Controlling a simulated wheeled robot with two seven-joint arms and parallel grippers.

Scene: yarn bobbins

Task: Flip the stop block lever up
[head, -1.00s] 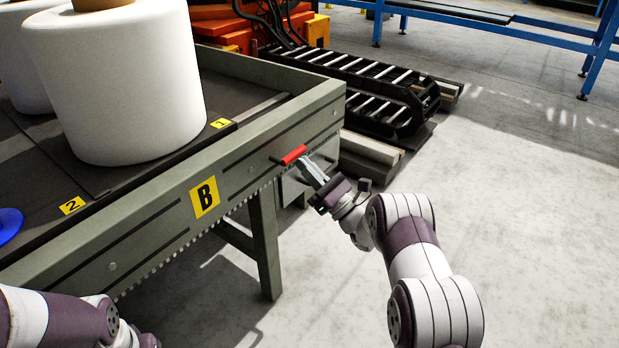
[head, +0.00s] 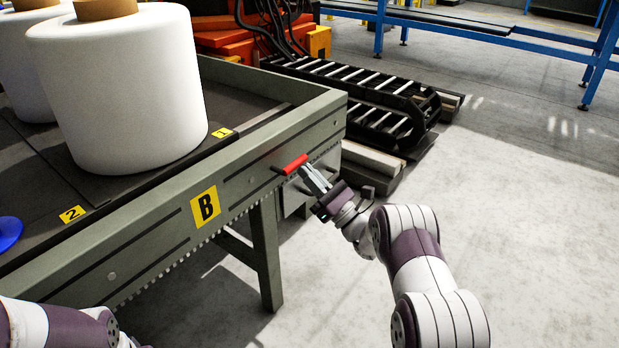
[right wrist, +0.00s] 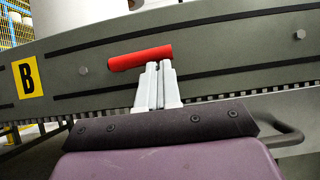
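The red stop block lever (head: 291,165) sticks out from the side of the grey-green frame marked B, near its far corner. It also shows in the right wrist view (right wrist: 140,58) as a red bar, slightly tilted. My right gripper (head: 305,169) is at the lever's right end, slightly below it. In the right wrist view, its two pale fingers (right wrist: 158,68) are close together, and their tips overlap the lever's lower edge. Nothing shows between them; I cannot tell whether they touch the lever. Of my left arm, only links show at the lower left; its gripper is out of view.
The frame (head: 150,245) carries large white bobbins (head: 125,85) and a blue disc (head: 8,232). A leg (head: 266,250) stands under it. A black roller conveyor (head: 400,120) lies behind the far corner. The floor at right is open.

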